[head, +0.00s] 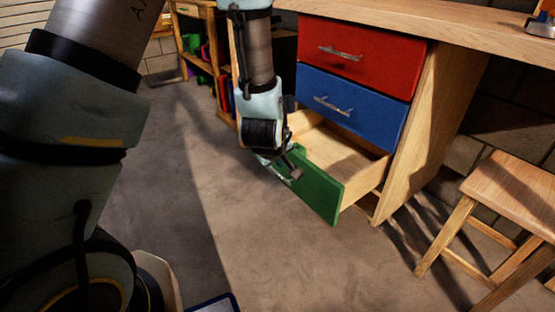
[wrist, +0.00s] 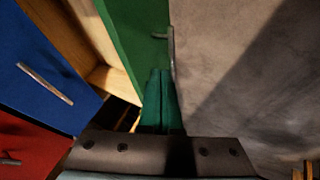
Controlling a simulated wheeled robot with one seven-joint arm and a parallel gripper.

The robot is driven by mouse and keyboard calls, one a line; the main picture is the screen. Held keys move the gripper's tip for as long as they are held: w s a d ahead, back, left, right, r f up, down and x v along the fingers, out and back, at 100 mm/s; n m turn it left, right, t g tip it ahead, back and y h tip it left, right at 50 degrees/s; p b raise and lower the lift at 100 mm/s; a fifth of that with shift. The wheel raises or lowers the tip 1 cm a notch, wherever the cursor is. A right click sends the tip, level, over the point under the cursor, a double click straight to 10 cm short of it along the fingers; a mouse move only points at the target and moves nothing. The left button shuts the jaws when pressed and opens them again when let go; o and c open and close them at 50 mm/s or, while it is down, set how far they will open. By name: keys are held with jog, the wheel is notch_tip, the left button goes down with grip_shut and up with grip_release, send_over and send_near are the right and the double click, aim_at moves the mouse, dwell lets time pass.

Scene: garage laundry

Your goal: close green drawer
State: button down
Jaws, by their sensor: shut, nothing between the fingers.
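The green drawer (head: 319,189) is the lowest of three in a wooden desk, and it stands pulled out with its wooden inside showing. Its green front also shows in the wrist view (wrist: 135,40), with a metal handle (wrist: 171,52) on its outer face. My gripper (head: 297,174) is at the front of the green drawer, close to the handle. In the wrist view, my gripper's fingers (wrist: 162,98) are together, with nothing between them. They are beside the green front near the handle; whether they touch it, I cannot tell.
The blue drawer (head: 351,106) and the red drawer (head: 362,56) above are shut. A wooden stool (head: 513,190) stands to the right of the desk. A wooden shelf (head: 195,47) with colored items is behind at the left. The floor (head: 180,200) in front of the drawer is clear.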

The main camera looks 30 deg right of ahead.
aim_at(296, 162)
jog(key=d, duration=0.1)
jog(key=w+d+f, duration=0.1)
jog(key=d, duration=0.2)
jog(key=shift+w+f, duration=0.3)
jog(key=shift+d, duration=0.35)
jog(key=shift+d, duration=0.15)
